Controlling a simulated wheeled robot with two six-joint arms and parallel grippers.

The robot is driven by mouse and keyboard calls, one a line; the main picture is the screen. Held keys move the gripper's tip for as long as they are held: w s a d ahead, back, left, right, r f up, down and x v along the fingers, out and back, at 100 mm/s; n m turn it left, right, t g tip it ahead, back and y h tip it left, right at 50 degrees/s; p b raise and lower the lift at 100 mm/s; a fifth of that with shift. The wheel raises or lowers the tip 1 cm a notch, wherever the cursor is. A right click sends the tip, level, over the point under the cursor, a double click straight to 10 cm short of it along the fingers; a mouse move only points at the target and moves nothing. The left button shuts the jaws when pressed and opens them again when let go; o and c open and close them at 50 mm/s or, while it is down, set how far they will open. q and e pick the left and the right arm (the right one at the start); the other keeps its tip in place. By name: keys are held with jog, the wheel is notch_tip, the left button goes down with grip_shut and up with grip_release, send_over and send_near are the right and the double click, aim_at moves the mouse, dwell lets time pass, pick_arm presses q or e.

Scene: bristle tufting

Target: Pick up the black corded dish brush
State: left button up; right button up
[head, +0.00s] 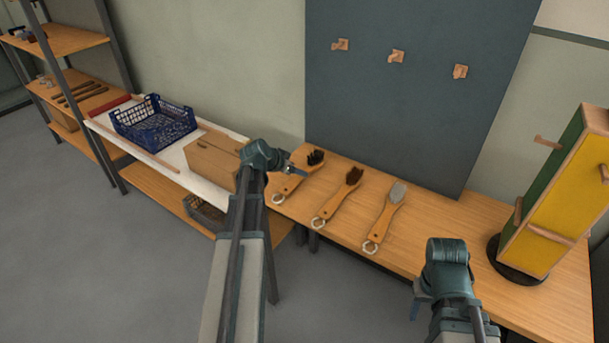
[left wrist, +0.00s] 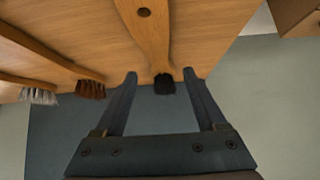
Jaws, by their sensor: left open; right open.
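The black dish brush (head: 316,158) lies leftmost of three wooden-handled brushes on the wooden table, with a pale cord loop (head: 278,198) at its handle end. My left gripper (head: 296,172) is open over it and partly hides its handle. In the left wrist view the black bristles (left wrist: 164,86) show between the spread fingertips of the left gripper (left wrist: 160,75), and the handle (left wrist: 150,32) runs up out of the picture. I cannot tell whether the fingers touch it. My right gripper (head: 418,302) is open and empty, low at the table's front edge.
A brown-bristled brush (head: 354,177) and a white-bristled brush (head: 398,192) lie to the right. A yellow and green pegged stand (head: 565,190) is at the far right. A dark board with pegs (head: 420,110) rises behind. A blue crate (head: 150,125) sits on the left bench.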

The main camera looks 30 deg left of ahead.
aim_at(314, 162)
pick_arm(q)
jog(key=b+x, duration=0.3)
jog(key=x, duration=0.1)
jog(key=shift+w+d+f, duration=0.1)
jog(key=shift+w+f, duration=0.1)
jog(key=shift+f, duration=0.15)
jog(key=shift+r, duration=0.15)
jog(key=shift+c, duration=0.4)
grip_shut()
